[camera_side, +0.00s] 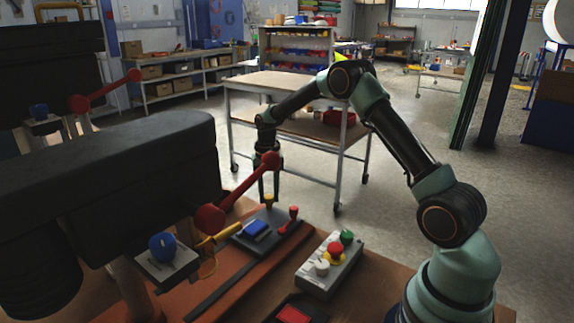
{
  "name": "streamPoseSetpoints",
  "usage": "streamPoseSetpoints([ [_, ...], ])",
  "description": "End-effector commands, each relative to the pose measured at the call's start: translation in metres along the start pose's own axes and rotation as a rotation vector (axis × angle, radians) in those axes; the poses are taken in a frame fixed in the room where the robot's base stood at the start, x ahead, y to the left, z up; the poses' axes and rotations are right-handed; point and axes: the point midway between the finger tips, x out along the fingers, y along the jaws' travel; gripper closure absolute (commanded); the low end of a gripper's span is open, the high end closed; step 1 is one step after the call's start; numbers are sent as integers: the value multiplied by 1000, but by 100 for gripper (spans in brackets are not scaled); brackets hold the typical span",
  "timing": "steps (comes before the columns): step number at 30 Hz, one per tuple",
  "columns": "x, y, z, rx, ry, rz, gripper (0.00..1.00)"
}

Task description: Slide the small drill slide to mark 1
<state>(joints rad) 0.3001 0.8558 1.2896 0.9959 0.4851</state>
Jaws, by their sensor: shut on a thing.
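My gripper (269,197) points straight down at the far end of a dark plate (246,242) on the bench. Its fingers are shut on a small yellow knob (269,201) at that end. A blue block (256,228) sits on the plate, and a small red lever (293,212) stands at its right edge. A large red lever (240,193) of the near dark machine passes in front of my gripper. A blue knob (162,247) stands on a slotted grey plate beside that machine. I cannot tell which part is the small drill slide, and mark 1 is not readable.
A grey control box (318,279) with white, red and green buttons stands right of the plate. A yellow-handled tool (219,237) lies to its left. A second machine with a red lever (105,92) is behind left. A wheeled table (270,82) stands behind my arm.

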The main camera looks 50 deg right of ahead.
Motion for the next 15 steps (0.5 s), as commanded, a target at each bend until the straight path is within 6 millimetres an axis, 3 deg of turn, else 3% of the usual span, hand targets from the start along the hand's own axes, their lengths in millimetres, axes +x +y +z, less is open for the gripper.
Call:
streamPoseSetpoints([
  [8, -1, -4, 5, -1, -2, 1, 100],
  [15, -1, -31, 31, -5, -2, 1, 100],
])
